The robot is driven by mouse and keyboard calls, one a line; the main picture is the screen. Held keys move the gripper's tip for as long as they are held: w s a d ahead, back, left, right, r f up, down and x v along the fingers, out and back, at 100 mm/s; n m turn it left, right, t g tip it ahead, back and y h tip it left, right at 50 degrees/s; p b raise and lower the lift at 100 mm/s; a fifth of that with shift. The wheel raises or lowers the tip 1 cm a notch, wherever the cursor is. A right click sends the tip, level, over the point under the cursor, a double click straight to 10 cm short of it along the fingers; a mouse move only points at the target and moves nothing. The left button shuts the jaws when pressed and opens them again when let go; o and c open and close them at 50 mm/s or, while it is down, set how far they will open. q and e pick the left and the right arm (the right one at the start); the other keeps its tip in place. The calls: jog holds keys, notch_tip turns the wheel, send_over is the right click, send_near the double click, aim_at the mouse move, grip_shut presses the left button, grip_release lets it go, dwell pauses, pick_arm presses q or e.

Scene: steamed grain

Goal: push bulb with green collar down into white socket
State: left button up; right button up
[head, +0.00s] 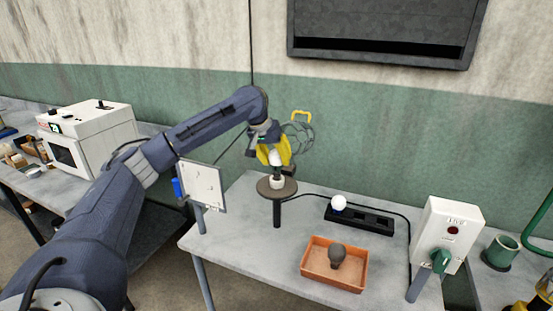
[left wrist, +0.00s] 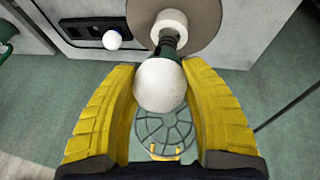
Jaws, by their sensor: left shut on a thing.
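My left gripper (head: 275,157) is shut on a bulb with a white globe (left wrist: 160,86), its yellow fingers on either side of the globe. The bulb's dark green collar (left wrist: 168,42) points to the white socket (left wrist: 171,22). The socket (head: 277,182) stands on a round brown disc (head: 262,187) on a post. The bulb is upright over the socket in the head view. Its lower end meets the socket in the left wrist view; I cannot tell how deep it sits. Yellow parts at the lower right edge (head: 543,287) seem to be my right gripper, mostly cut off.
A black holder (head: 372,220) with another white bulb (head: 338,202) lies right of the stand. An orange tray (head: 318,278) holds a dark bulb (head: 337,255). A switch box (head: 447,235) and green mug (head: 500,252) are at right. A wire cage (head: 298,136) is behind the gripper.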

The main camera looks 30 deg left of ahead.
pick_arm(q)
jog(key=shift+f, duration=1.35)
dwell(1.3)
jog(key=o, duration=1.3)
jog(key=shift+f, duration=0.1)
jog(key=shift+c, duration=0.2)
jog(key=v, duration=1.2)
jog(key=shift+r, duration=2.5)
